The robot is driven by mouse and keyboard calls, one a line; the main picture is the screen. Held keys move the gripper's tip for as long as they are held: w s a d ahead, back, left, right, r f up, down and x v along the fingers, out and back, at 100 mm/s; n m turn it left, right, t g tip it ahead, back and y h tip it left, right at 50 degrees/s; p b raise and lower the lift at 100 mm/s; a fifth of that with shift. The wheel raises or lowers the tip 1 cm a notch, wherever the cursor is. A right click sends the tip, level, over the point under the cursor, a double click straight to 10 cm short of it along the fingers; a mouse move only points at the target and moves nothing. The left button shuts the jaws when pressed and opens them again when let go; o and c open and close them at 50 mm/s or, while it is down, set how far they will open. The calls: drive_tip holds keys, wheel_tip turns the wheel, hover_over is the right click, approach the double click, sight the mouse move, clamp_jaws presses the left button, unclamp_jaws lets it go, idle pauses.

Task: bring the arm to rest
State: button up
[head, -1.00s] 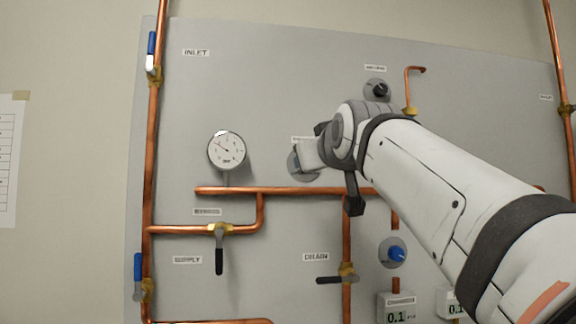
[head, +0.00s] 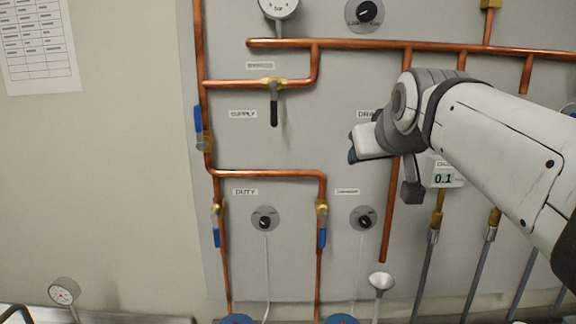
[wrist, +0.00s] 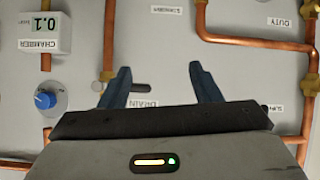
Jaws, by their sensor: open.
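My arm (head: 500,145) reaches in from the right side of the head view, in front of the grey pipe panel (head: 420,20). My gripper (head: 354,155) is at its left end, close to the drain label, which it partly covers. In the wrist view my gripper (wrist: 161,85) shows two dark fingers spread apart with nothing between them. The arm hides the panel's right part. I cannot tell the exact gap between fingertips and panel.
Copper pipes (head: 270,173) stand out from the panel. A valve with a black handle (head: 274,105) and several blue-handled valves (head: 322,230) are left of and below my gripper. A funnel (head: 381,282) is below. A blue knob (wrist: 45,99) is at left in the wrist view. Bare wall (head: 120,180) lies left.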

drive_tip(key=s+f+g, duration=0.2)
drive_tip(key=s+f, duration=0.4)
drive_tip(key=f, duration=0.4)
drive_tip(key=s+f+m+g, duration=0.1)
drive_tip(key=s+f+g, duration=0.2)
drive_tip(key=s+f, duration=0.3)
drive_tip(key=s+f+g, duration=0.3)
drive_tip(key=s+f, duration=0.3)
drive_tip(key=f, duration=0.8)
drive_tip(key=shift+s+f+m, duration=0.3)
drive_tip(key=shift+s, duration=0.1)
drive_tip(key=shift+c, duration=0.5)
